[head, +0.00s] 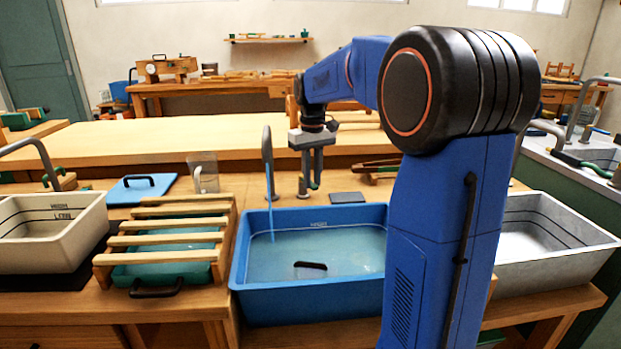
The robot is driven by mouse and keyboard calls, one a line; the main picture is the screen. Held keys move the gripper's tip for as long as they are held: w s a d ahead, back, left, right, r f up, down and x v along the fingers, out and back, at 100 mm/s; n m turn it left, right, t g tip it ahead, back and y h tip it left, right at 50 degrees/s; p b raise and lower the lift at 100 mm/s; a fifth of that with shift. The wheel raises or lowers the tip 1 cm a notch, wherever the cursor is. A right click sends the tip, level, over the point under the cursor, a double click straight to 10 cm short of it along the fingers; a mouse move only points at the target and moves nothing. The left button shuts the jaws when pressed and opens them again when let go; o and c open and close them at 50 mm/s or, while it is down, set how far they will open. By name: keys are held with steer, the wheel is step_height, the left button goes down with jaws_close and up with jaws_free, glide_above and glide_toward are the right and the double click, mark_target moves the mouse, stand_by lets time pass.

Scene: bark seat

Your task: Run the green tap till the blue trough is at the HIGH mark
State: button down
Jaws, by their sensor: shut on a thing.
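The blue trough (300,302) stands on the bench, its right end hidden by my arm. Pale blue water (335,250) covers its floor and reaches close under a small mark (318,224) on the back wall; the lettering looks like HIGH, but is tiny. The grey tap spout (267,150) stands at the back left of the trough, and a thin stream (271,210) runs from it into the water. My gripper (314,181) points down behind the trough, right of the spout, shut on the green tap handle (315,184), which is mostly hidden by the fingers.
A small dark thing (310,266) shows in the trough's water. A wooden slatted rack (165,240) over a green tray stands left of the trough, with a cream trough (50,245) beyond. A grey trough (555,265) stands right. A dark flat block (347,198) lies behind.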

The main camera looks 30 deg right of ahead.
mark_target(312, 184)
steer(key=c, duration=1.6)
jaws_free()
steer(key=shift+c, duration=0.2)
step_height(312, 184, up, 17)
steer(key=shift+r, duration=0.2)
